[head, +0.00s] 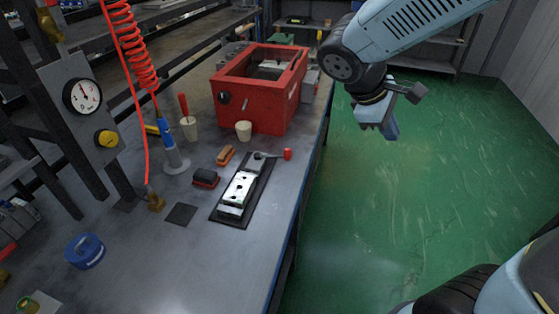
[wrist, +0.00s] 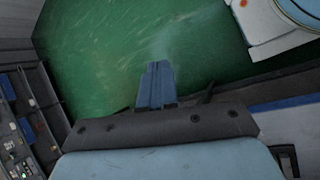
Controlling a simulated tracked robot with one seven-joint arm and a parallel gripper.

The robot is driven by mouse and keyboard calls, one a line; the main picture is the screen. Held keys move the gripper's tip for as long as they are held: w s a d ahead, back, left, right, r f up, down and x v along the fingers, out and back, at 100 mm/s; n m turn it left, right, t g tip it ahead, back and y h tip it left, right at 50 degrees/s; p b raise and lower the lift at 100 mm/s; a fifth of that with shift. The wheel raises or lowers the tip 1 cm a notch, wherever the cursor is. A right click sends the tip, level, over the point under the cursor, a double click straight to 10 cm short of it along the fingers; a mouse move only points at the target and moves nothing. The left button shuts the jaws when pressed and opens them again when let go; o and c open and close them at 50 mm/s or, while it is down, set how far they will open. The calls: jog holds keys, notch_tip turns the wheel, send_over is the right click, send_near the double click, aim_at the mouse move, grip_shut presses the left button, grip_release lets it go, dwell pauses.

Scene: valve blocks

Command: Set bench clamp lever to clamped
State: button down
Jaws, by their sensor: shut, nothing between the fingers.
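The bench clamp (head: 241,187) sits on a dark base plate on the grey workbench, with a metal block in it. Its lever (head: 287,154), with a red knob, sticks out to the right at the clamp's far end, towards the bench edge. My gripper (head: 391,133) hangs over the green floor to the right of the bench, well apart from the lever. In the wrist view, my gripper's blue fingers (wrist: 157,68) are together and empty, with green floor beyond them. The clamp and lever are not in the wrist view.
A red open box (head: 258,90) stands at the back of the bench. Two cream cups, brushes (head: 206,178) and a blue tape roll (head: 85,251) lie around the clamp. A red coiled hose (head: 136,50) hangs at the left. The floor right of the bench is clear.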

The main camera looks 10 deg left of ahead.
jog(key=s+a+f+n+t, duration=0.1)
jog(key=a+f+n+t, duration=0.2)
jog(key=a+f+n, duration=0.3)
jog(key=s+a+f+n+t, duration=0.2)
jog(key=a+f+n+t, duration=0.2)
jog(key=a, duration=1)
jog(key=s+a+f+n+t+y, duration=0.1)
jog(key=a+f+n+t, duration=0.3)
jog(key=a+f+n, duration=0.3)
jog(key=shift+s+a+f+n, duration=0.15)
jog(key=shift+a+n, duration=0.25)
jog(key=shift+a, duration=0.45)
jog(key=shift+a+f+n, duration=0.15)
jog(key=shift+a+n, duration=0.25)
jog(key=shift+a, duration=0.45)
send_near(285, 157)
jog(key=x, duration=0.5)
jog(key=shift+f, duration=0.15)
jog(key=shift+w+d, duration=0.25)
jog(key=shift+w, duration=0.4)
jog(key=shift+d, duration=0.1)
